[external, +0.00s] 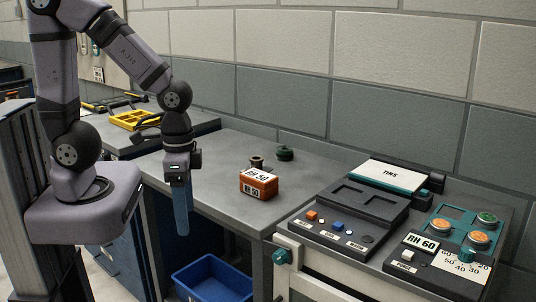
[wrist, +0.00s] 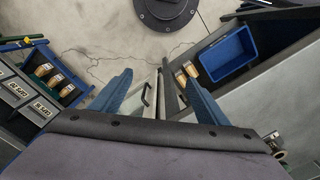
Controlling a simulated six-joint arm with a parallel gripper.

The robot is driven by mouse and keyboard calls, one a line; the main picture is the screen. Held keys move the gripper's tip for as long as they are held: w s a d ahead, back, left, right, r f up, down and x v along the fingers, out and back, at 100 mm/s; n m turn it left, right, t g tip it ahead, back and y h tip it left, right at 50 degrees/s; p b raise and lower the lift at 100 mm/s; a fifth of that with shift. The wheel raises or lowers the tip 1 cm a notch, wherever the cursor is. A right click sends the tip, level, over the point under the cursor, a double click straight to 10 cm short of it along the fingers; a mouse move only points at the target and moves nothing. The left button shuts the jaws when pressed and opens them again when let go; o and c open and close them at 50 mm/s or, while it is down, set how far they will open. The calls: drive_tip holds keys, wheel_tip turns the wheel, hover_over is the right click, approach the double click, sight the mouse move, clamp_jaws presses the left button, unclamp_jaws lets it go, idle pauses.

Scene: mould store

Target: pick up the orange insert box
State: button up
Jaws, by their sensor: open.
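The orange insert box (external: 258,184) sits upright on the grey worktop, with a white label reading "RH 50" across its top and another label on its front. It stands to the right of my gripper and apart from it. My gripper (external: 181,215) points down at the worktop's front left edge in the external view, with blue fingers. In the wrist view my gripper (wrist: 160,98) shows two blue fingers spread wide with nothing between them. The orange insert box cannot be made out in the wrist view.
A dark green knob-like part (external: 285,154) and a small brownish part (external: 257,163) stand behind the box. A black panel (external: 345,215) with small blocks lies to the right. A blue bin (external: 212,281) is below the worktop; it also shows in the wrist view (wrist: 228,52). Worktop left of the box is clear.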

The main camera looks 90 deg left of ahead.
wheel_tip(320, 180, up, 5)
drive_tip(key=w+a+n+h+p, duration=0.3)
drive_tip(key=w+a+n+h, duration=0.4)
drive_tip(key=n, duration=0.6)
drive_tip(key=n+t+h+p, duration=0.2)
drive_tip(key=n+t+h, duration=0.1)
drive_tip(key=n+t, duration=0.9)
approach(256, 174)
drive_tip(key=w, duration=0.1)
drive_tip(key=w+d+n+g, duration=0.1)
drive_tip(key=w+n+g, duration=0.1)
drive_tip(key=shift+w+d+r, duration=0.2)
drive_tip(key=shift+d+r, duration=0.1)
drive_tip(key=shift+d, duration=0.05)
drive_tip(key=shift+f, duration=0.55)
drive_tip(key=shift+p+x, duration=0.3)
drive_tip(key=shift+x, duration=0.8)
drive_tip(key=shift+w+d+r+p, duration=0.1)
drive_tip(key=shift+w+d+p, duration=0.1)
drive_tip(key=shift+d+p, duration=0.25)
drive_tip(key=p+x, duration=0.2)
drive_tip(key=x, duration=0.1)
drive_tip(key=shift+r, duration=0.1)
drive_tip(key=shift+w+d+f, duration=0.35)
drive_tip(key=shift+w+f, duration=0.05)
drive_tip(key=shift+w, duration=0.1)
